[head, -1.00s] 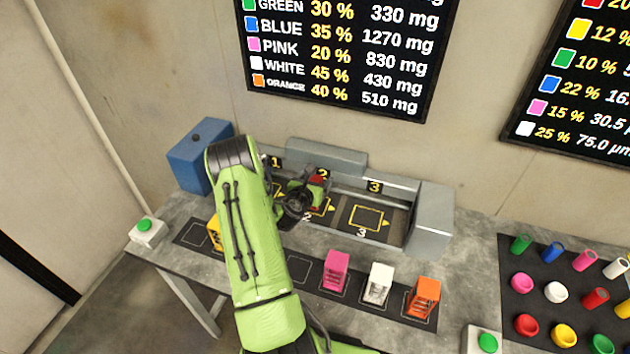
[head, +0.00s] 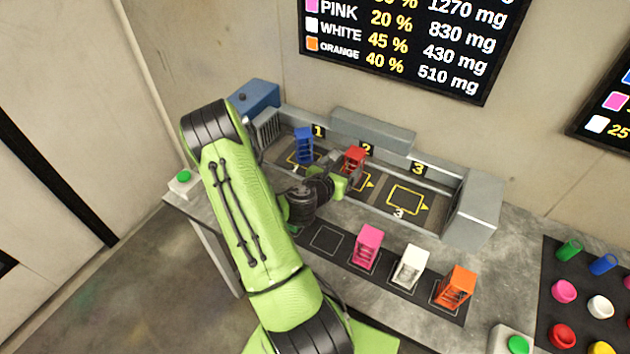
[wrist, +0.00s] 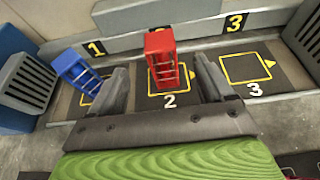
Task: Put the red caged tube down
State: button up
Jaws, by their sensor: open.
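The red caged tube (wrist: 161,60) stands upright on the marked square numbered 2 in the wrist view. It also shows in the head view (head: 355,160), partly hidden by my gripper. My gripper (wrist: 162,82) is open, with one finger to the left and one to the right of the red cage in the picture. In the head view my gripper (head: 347,178) is low in the booth, just in front of the red cage. The wrist view shows gaps between the fingers and the cage.
A blue caged tube (head: 304,146) stands on square 1. Square 3 (head: 407,200) is empty. Pink (head: 367,247), white (head: 410,265) and orange (head: 454,288) caged tubes stand on the front mat. The booth's grey end block (head: 472,207) bounds the right side.

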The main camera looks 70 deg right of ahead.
jog(key=w+a+r+m+y, duration=0.1)
jog(key=w+a+r+m, duration=0.1)
jog(key=w+a+m, duration=0.1)
jog(key=w+a+r+m+t+y, duration=0.1)
jog(key=w+a+r+m, duration=0.1)
jog(key=a+m, duration=0.2)
jog(key=w+a+r+m+y, duration=0.2)
jog(key=w+a+r+m, duration=0.1)
jog(key=m, duration=0.4)
jog(key=shift+w+a+t, duration=0.3)
jog(key=shift+a, duration=0.5)
jog(key=w+a+r+m+t+y, duration=0.2)
jog(key=a+r+y, duration=0.15)
jog(key=a, duration=0.65)
jog(key=w+a+r+m+t+y, duration=0.1)
jog(key=a+r+t+y, duration=0.25)
jog(key=a, duration=0.65)
jog(key=s+a+r+y, duration=0.3)
jog(key=s+a, duration=0.3)
jog(key=a, duration=0.4)
jog(key=shift+r, duration=0.2)
